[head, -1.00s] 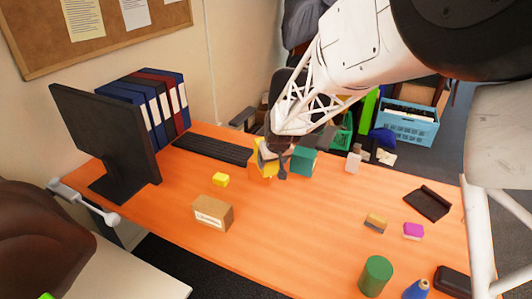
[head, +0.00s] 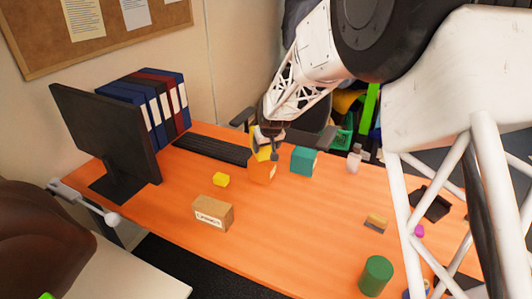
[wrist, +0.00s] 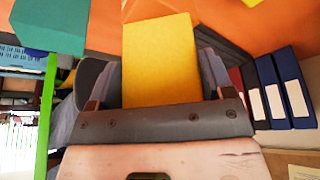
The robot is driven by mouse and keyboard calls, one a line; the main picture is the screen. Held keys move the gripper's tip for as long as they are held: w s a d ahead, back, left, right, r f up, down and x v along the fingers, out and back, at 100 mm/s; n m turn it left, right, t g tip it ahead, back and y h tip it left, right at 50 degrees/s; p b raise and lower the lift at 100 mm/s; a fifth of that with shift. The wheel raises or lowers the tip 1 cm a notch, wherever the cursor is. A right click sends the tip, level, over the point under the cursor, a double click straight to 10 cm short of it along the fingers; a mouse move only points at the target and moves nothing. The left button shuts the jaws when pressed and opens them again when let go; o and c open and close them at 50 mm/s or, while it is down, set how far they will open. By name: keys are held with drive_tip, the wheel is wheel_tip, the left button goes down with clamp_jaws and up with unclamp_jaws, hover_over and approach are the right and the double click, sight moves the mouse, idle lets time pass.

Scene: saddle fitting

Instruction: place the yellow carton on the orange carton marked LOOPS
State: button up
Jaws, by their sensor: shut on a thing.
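The yellow carton (head: 263,154) is between the fingers of my gripper (head: 267,146), which is shut on it. In the wrist view the yellow carton (wrist: 160,62) fills the space between the fingers. The orange carton (head: 262,173) stands on the desk directly below it in the head view; its marking cannot be read. Part of an orange surface (wrist: 145,10) shows beyond the yellow carton in the wrist view. I cannot tell whether the two cartons touch.
A teal box (head: 303,160) stands close to the right of the orange carton. A keyboard (head: 210,149) lies behind to the left. A small yellow block (head: 221,180) and a tan carton (head: 212,214) are in front to the left. The desk's middle front is clear.

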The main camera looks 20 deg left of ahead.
sight(266, 152)
drive_tip(key=shift+w+a, duration=0.25)
drive_tip(key=shift+w, duration=0.1)
drive_tip(key=shift+f, duration=1.8)
drive_tip(key=o, duration=1.2)
drive_tip(key=shift+f, duration=0.15)
drive_tip(key=shift+o, duration=0.2)
drive_tip(key=v, duration=1.2)
